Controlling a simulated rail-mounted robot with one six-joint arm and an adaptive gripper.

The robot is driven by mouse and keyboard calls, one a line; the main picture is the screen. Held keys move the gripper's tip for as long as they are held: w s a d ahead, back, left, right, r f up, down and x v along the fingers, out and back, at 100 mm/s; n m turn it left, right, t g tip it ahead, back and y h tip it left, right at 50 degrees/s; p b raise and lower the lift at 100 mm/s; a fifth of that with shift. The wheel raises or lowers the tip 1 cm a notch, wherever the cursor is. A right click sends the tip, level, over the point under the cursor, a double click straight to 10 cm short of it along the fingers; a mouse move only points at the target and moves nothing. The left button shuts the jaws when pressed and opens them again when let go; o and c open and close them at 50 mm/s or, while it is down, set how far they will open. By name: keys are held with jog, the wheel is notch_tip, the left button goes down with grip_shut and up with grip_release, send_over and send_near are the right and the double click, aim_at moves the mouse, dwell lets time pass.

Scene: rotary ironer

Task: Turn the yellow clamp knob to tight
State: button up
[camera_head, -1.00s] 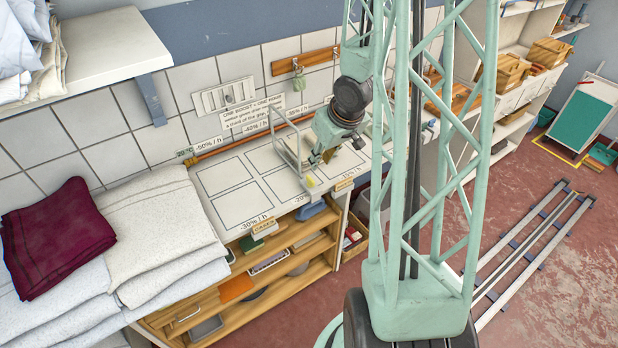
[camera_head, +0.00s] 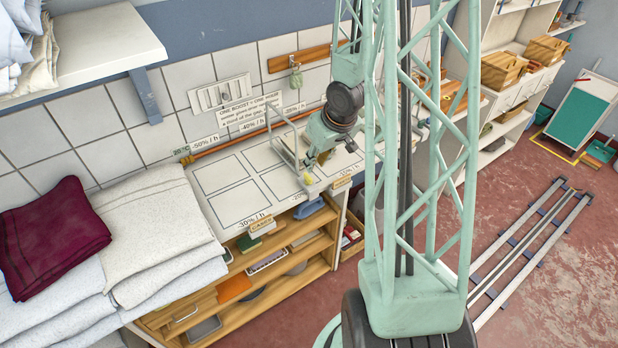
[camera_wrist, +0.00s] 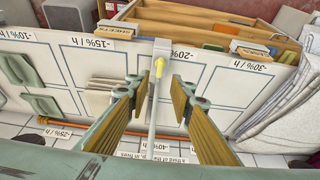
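The yellow clamp knob (camera_wrist: 159,66) shows in the wrist view, on a pale clamp (camera_wrist: 161,48) at the edge of the white worktop (camera_wrist: 215,82). A thin metal rod (camera_wrist: 153,115) runs from the clamp between my fingers. In the head view the knob (camera_head: 308,179) is a small yellow spot at the worktop's front edge, below a metal frame (camera_head: 284,150). My gripper (camera_wrist: 158,84) is open, one finger on each side of the rod, with the knob ahead of the gap. I see no contact with the knob. Its turn angle is too small to read.
Marked rectangles cover the worktop, with folded greenish cloths (camera_wrist: 41,105) on some. Wooden shelves (camera_head: 290,262) sit below its front edge. Folded linen (camera_head: 150,225) lies at left. Floor rails (camera_head: 535,240) run at right.

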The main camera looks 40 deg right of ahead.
aim_at(308, 176)
jog(key=shift+b+x, duration=1.2)
jog(key=shift+x, duration=3.95)
grip_shut()
